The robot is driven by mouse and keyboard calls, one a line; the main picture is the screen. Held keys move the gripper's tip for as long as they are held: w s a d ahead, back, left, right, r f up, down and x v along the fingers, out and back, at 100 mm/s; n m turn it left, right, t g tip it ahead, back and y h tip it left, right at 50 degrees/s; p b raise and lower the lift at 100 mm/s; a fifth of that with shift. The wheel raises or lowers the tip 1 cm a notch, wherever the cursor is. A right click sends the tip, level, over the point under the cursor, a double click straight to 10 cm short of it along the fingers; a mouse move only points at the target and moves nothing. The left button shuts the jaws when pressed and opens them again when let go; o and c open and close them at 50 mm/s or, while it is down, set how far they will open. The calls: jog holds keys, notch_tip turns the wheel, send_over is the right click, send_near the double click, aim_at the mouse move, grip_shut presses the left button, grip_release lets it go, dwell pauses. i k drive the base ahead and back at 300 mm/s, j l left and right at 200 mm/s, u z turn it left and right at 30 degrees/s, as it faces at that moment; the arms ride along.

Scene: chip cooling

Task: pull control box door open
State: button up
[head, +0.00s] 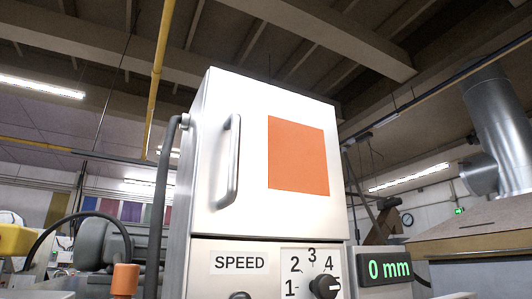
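The control box (270,215) is a white cabinet in the middle of the head view. Its door (255,110) carries an orange square panel and looks shut. A grey vertical bar handle (232,160) is on the left part of the door. My gripper is not in view, and nothing touches the handle.
Below the door are a SPEED label (239,262) and a black dial (325,286) with numbers. A display reading 0 mm (389,267) is at the lower right. A dark hose (163,200) runs along the box's left side. An orange-capped part (125,279) stands at the lower left.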

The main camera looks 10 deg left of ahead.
aim_at(268, 165)
jog(key=k+j, duration=0.2)
jog(key=k+j+u, duration=0.15)
jog(key=j, duration=0.25)
jog(key=k+j, duration=0.2)
jog(key=j, duration=0.15)
jog(key=k+u, duration=0.05)
